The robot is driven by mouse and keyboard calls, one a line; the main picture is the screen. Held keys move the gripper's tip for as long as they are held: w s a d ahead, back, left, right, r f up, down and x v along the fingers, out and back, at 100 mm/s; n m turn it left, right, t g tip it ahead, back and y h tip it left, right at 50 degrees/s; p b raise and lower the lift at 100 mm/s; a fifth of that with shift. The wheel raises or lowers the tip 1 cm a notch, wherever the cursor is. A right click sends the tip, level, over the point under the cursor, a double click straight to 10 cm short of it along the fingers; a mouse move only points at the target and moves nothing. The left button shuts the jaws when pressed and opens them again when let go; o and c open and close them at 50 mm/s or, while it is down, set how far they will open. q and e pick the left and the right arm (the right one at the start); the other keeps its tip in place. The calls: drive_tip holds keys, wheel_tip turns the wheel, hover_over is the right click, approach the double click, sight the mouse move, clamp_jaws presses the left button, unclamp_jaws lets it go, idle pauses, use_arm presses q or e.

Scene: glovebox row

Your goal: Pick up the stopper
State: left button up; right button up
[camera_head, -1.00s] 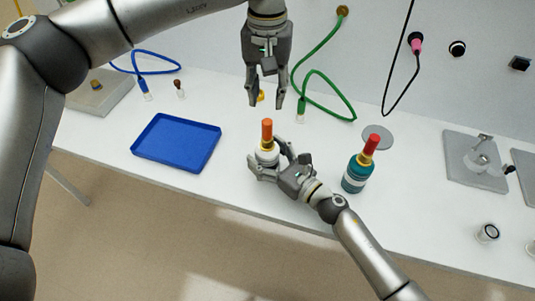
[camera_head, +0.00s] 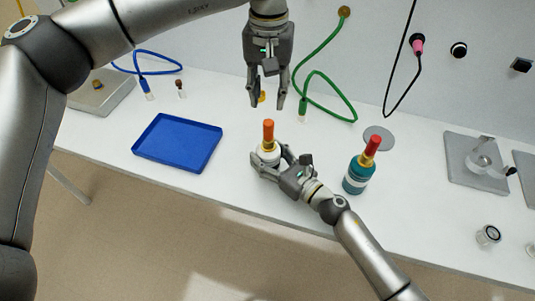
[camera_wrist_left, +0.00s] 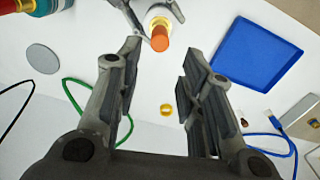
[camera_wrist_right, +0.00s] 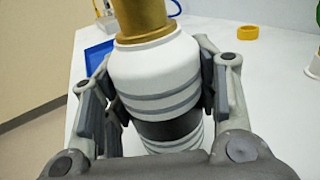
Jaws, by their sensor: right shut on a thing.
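An orange stopper (camera_head: 268,130) stands upright in the gold neck of a white bottle (camera_head: 268,156) on the bench. My right gripper (camera_head: 272,162) is shut around the body of this bottle. The right wrist view shows the white bottle (camera_wrist_right: 158,75) between both fingers, with the stopper out of frame. My left gripper (camera_head: 267,104) is open and empty, pointing down above and behind the bottle. In the left wrist view, the orange stopper (camera_wrist_left: 160,38) shows beyond the open fingers. A red stopper (camera_head: 372,145) tops a teal bottle (camera_head: 357,175) to the right.
A blue tray (camera_head: 178,142) lies to the left. A yellow ring (camera_wrist_left: 167,109) lies behind the white bottle. A green hose (camera_head: 318,75) and a blue cord (camera_head: 150,72) lie at the back. A grey disc (camera_head: 380,137) lies behind the teal bottle. Bench between tray and white bottle is clear.

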sight(268, 122)
use_arm(q)
drive_tip(key=shift+o, duration=0.3)
drive_tip(key=shift+o, duration=1.1)
drive_tip(key=n, duration=0.6)
drive_tip(key=shift+r, duration=0.1)
drive_tip(key=n, duration=0.6)
drive_tip(key=shift+r+n, duration=0.15)
drive_tip(key=shift+n, duration=0.15)
drive_tip(key=n, duration=0.6)
drive_tip(key=shift+r+n, duration=0.15)
drive_tip(key=shift+n, duration=0.15)
drive_tip(key=n, duration=0.5)
drive_tip(key=shift+r+n, duration=0.1)
drive_tip(key=shift+n, duration=0.3)
wheel_tip(268, 122, down, 12)
clamp_jaws()
